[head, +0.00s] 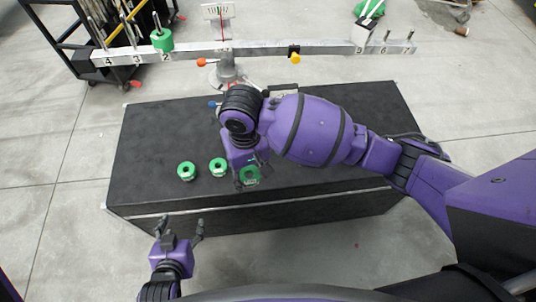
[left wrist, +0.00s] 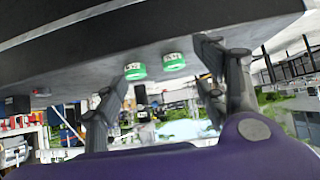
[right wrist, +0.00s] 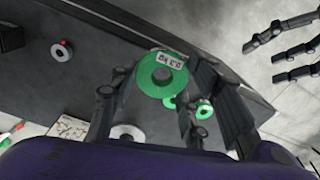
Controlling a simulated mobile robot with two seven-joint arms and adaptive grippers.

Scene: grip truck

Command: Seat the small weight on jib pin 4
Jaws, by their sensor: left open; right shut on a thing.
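The jib (head: 210,50) is a pale beam with numbered pins; label 4 is at its left end, beside pin 4 (head: 97,34). My right gripper (head: 248,180) is low over the black case, shut on a small green weight (head: 250,175). That weight shows between the fingers in the right wrist view (right wrist: 150,83), with a white label. Two similar green weights (head: 186,171) (head: 218,167) sit on the case to its left. My left gripper (head: 180,226) is open and empty in front of the case's front edge.
The black case top (head: 150,130) is mostly clear at left. A larger green weight (head: 161,40) sits on pin 2. A green item (head: 368,10) is near pin 5. A post with a scale (head: 217,12) stands mid-jib. A dark rack (head: 65,40) is behind at left.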

